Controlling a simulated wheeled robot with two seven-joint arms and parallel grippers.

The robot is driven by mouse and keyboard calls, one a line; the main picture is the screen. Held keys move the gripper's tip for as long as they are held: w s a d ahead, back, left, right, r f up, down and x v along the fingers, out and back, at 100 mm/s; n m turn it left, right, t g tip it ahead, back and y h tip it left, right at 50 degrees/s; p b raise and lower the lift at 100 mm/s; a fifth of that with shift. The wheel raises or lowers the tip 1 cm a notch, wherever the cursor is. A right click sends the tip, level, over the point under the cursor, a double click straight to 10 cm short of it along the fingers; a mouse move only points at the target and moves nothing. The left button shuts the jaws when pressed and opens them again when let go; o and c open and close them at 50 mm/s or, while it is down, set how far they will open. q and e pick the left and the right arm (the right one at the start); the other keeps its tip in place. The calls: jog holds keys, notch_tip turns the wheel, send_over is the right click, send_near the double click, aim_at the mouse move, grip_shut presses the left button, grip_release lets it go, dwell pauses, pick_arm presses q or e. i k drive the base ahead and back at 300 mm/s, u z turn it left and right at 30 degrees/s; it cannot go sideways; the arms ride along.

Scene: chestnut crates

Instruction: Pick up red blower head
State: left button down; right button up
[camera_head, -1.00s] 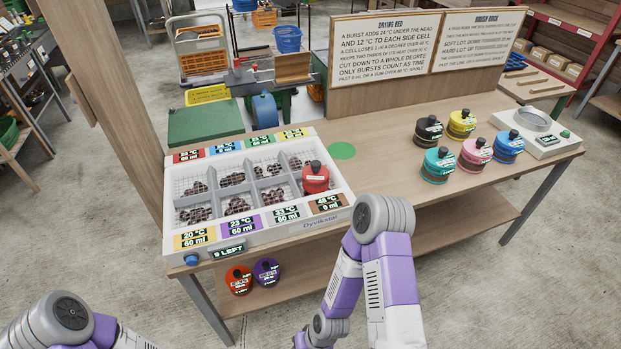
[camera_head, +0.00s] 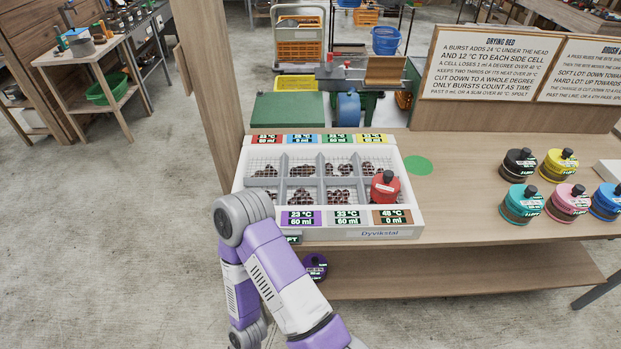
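The red blower head (camera_head: 385,188), with a dark knob on top, sits upright on the front right cell of the white drying bed (camera_head: 375,234). That cell's brown label reads 48 °C, 0 ml. An arm of mine with a purple and white link stands in front of the bed's front left part and hides it. I cannot tell which arm it is. Neither gripper is in view. A purple head (camera_head: 316,262) is on the lower shelf. The orange-red head seen beside it earlier is not visible now.
A green disc (camera_head: 418,165) marks the tabletop right of the bed. Black (camera_head: 519,164), yellow (camera_head: 559,164), teal (camera_head: 521,203), pink (camera_head: 567,202) and blue (camera_head: 606,201) heads stand further right. Sign boards (camera_head: 486,65) rise behind. A wooden post (camera_head: 212,70) stands left of the bed.

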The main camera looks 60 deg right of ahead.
aim_at(386, 188)
jog(key=u, duration=1)
jog(key=k, duration=1.45)
jog(key=z, duration=1.75)
